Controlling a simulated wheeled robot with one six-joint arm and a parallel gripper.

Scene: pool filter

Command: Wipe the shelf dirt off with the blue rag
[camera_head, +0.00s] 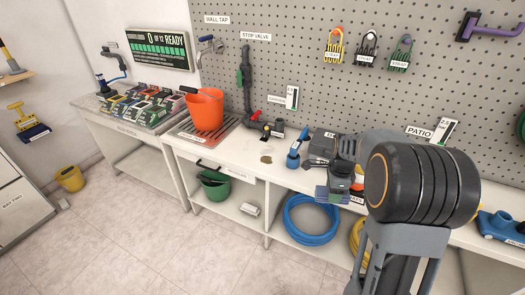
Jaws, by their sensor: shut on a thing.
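My gripper (341,184) is over the front edge of the white bench, right of centre, seen partly from behind my arm. It is shut on a small flat bluish piece, which looks like the blue rag (334,196); its outline is partly hidden by the gripper. A small brown patch (266,159) lies on the white bench top (240,150), left of my gripper and apart from it. I cannot tell for certain whether this patch is the shelf dirt. Another shelf (14,77) shows at the far left edge.
A blue upright tool (293,158) stands between the patch and my gripper. An orange bucket (205,109) sits on a grate to the left. A dark box (322,145) lies behind my gripper. Blue hose (312,220) and a green tub (215,186) are below.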

